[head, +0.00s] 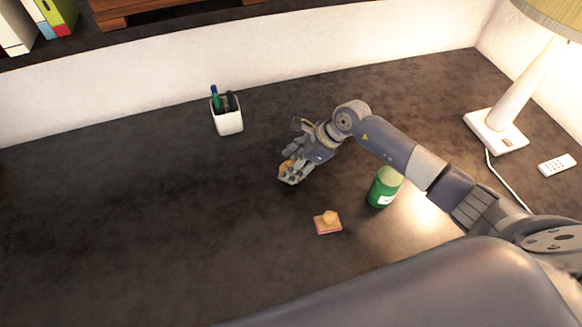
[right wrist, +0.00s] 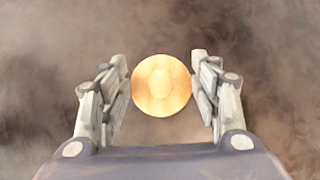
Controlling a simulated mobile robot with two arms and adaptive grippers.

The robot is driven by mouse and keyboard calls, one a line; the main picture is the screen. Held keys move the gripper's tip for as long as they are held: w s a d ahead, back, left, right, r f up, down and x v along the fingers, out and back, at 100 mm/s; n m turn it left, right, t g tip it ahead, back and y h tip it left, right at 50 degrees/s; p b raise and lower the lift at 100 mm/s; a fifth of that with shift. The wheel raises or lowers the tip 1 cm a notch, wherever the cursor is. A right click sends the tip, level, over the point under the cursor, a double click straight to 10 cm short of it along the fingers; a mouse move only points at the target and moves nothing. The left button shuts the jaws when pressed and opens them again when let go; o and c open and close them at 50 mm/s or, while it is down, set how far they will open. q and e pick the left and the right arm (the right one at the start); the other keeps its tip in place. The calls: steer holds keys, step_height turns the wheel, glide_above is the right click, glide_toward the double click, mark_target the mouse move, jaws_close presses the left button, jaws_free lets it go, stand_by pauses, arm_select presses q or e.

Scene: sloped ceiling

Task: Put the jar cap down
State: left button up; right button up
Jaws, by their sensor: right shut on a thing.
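The jar cap (right wrist: 161,85) is a round, pale wooden disc with a raised middle. In the right wrist view it sits between the two fingers of my right gripper (right wrist: 160,92), which is shut on it. In the head view my right gripper (head: 288,178) points down at the middle of the desk, with only a bit of the tan cap (head: 287,165) showing. I cannot tell whether the cap touches the desk. A green jar (head: 382,190) with a white label stands upright to the right, beside my forearm. My left gripper is not in view.
A small pinkish square with a rounded orange top (head: 328,222) lies in front of the gripper. A white pen cup (head: 228,118) stands behind left. A lamp (head: 497,130) and remote (head: 557,165) are at right. The dark desk (head: 120,220) is clear on the left.

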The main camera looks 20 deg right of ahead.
step_height(320, 180, down, 3)
steer(key=shift+r, duration=0.1)
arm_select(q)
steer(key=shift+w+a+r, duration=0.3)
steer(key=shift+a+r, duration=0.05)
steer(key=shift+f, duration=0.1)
arm_select(e)
steer(key=shift+s+f+b, duration=0.15)
steer(key=shift+f+b, duration=0.4)
steer(key=shift+f, duration=0.15)
steer(key=o, duration=0.7)
steer(key=shift+o, duration=0.8)
steer(key=shift+f, duration=0.15)
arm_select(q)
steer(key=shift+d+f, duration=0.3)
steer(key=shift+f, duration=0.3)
